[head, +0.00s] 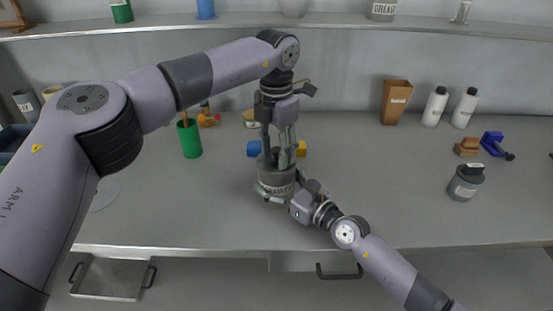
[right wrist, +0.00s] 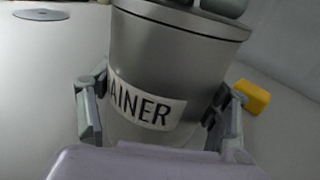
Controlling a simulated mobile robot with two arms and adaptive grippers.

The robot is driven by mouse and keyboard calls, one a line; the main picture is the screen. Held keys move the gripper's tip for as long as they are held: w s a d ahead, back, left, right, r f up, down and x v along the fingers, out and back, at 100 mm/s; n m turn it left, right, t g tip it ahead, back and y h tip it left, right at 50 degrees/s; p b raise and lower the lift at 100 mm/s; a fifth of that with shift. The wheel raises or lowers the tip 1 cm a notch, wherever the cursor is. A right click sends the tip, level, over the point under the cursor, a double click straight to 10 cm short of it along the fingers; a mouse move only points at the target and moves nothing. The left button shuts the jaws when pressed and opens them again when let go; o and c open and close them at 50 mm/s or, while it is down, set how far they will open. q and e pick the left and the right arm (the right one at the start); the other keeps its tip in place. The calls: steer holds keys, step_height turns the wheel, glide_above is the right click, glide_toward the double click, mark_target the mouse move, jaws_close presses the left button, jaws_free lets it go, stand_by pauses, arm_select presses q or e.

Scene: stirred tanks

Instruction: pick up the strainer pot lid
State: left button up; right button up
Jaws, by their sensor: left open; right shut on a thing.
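The strainer pot (head: 277,183) is a grey metal pot standing on the counter; in the right wrist view the pot (right wrist: 155,75) shows a white label ending in "AINER". Its lid (right wrist: 172,16) appears to sit on the top, with a dark seam below its edge. In the head view the lid is mostly hidden by my left gripper. My left gripper (head: 280,143) points down from above, open, just over the pot's top; I cannot tell whether it touches the lid. My right gripper (right wrist: 160,112) is shut on the pot's body, with a finger on each side.
A blue block (head: 254,148) and a yellow block (head: 302,149) lie close to the pot. A green cup (head: 190,139) stands to the left. A dark-lidded grey jar (head: 465,183) and a tan container (head: 396,102) stand at right.

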arm_select(q)
steer(key=shift+c, duration=0.6)
jaws_close()
